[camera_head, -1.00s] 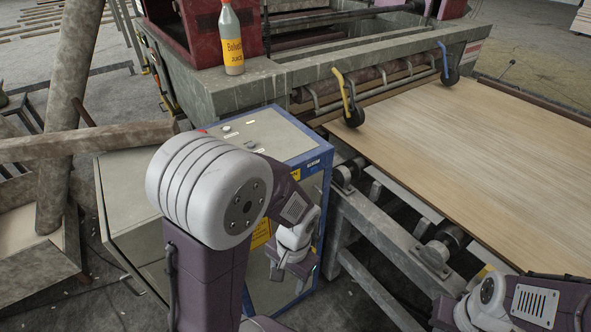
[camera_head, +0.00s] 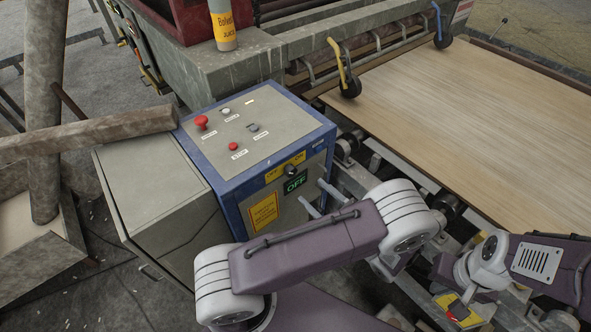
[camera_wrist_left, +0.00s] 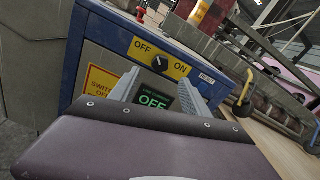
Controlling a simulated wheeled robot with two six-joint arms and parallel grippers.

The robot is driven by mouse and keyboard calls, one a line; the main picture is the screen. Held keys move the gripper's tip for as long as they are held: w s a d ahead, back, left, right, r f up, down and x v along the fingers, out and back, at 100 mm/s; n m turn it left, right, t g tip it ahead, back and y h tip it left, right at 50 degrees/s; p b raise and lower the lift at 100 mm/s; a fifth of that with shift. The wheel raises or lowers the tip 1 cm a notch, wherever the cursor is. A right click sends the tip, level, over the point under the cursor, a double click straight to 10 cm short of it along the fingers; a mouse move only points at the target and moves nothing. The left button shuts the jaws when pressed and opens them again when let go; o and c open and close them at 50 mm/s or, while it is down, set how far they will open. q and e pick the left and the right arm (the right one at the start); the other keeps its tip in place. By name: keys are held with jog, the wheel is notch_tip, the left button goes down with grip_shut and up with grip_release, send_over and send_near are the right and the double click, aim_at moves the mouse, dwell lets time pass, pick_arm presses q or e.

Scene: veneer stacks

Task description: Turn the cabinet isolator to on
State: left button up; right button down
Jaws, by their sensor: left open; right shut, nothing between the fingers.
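The cabinet (camera_head: 200,208) is grey with blue edges. On its front is a black rotary isolator knob (camera_head: 291,170) on a yellow plate marked OFF on the left and ON on the right. A green display (camera_head: 295,183) below it reads OFF. My left gripper (camera_head: 319,196) is open and empty, pointing at the front panel. In the left wrist view its two fingers (camera_wrist_left: 158,80) stand apart on either side of the display (camera_wrist_left: 154,101), with the knob (camera_wrist_left: 157,62) just above and between the tips. They appear clear of the knob.
Red buttons (camera_head: 201,122) and small switches sit on the cabinet top. A yellow warning label (camera_head: 263,212) is below the knob. A conveyor with a veneer sheet (camera_head: 460,110) lies to the right. A wooden beam (camera_head: 90,135) is at left.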

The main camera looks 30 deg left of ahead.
aim_at(293, 173)
pick_arm(q)
jog(key=p+x, duration=0.2)
jog(key=x, duration=0.6)
jog(key=shift+w+a, duration=0.1)
jog(key=shift+a, duration=0.05)
jog(key=shift+w+a, duration=0.2)
jog(key=shift+a, duration=0.35)
jog(key=shift+d, duration=0.1)
grip_shut()
